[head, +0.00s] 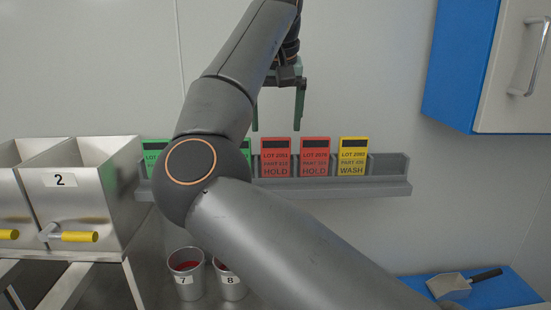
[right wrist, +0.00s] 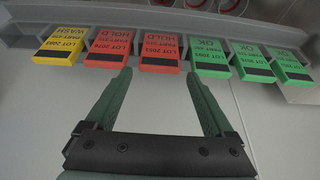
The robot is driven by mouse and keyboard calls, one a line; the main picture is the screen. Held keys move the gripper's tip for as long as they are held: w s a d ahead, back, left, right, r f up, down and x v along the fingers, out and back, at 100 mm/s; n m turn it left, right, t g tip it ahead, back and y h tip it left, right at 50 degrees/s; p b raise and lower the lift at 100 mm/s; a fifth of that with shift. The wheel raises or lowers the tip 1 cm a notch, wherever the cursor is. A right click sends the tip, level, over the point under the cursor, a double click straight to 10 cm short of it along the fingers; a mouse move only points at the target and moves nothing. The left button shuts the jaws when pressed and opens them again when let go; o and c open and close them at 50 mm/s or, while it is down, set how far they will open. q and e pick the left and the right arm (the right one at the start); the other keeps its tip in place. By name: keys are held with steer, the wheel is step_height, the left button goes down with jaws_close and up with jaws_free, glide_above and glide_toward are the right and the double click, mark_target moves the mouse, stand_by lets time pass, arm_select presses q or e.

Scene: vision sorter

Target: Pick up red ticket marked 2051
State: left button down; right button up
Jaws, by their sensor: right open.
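The red ticket whose print looks like LOT 2051 (head: 276,160) stands upright in the wall rack, marked HOLD. It also shows upside down in the right wrist view (right wrist: 161,52). A second red HOLD ticket (head: 314,160) stands just right of it; its number is hard to read. My right gripper (head: 277,128) is open and empty, fingers pointing down, above the 2051 ticket in the head view. In the right wrist view its fingertips (right wrist: 159,74) are spread to either side of that ticket, with no contact visible. My left gripper is not in view.
The grey rack (head: 390,188) also holds a yellow WASH ticket (head: 353,160) and several green tickets (right wrist: 210,60), partly hidden by my arm in the head view. Metal bins (head: 115,165) stand left, cups (head: 186,285) below. A blue cabinet (head: 455,70) hangs upper right.

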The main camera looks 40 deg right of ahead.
mark_target(276, 138)
steer(key=x, duration=0.6)
steer(key=shift+w+d+f, duration=0.2)
steer(key=shift+d, duration=0.05)
steer(key=c, duration=1)
steer(key=shift+r, duration=0.1)
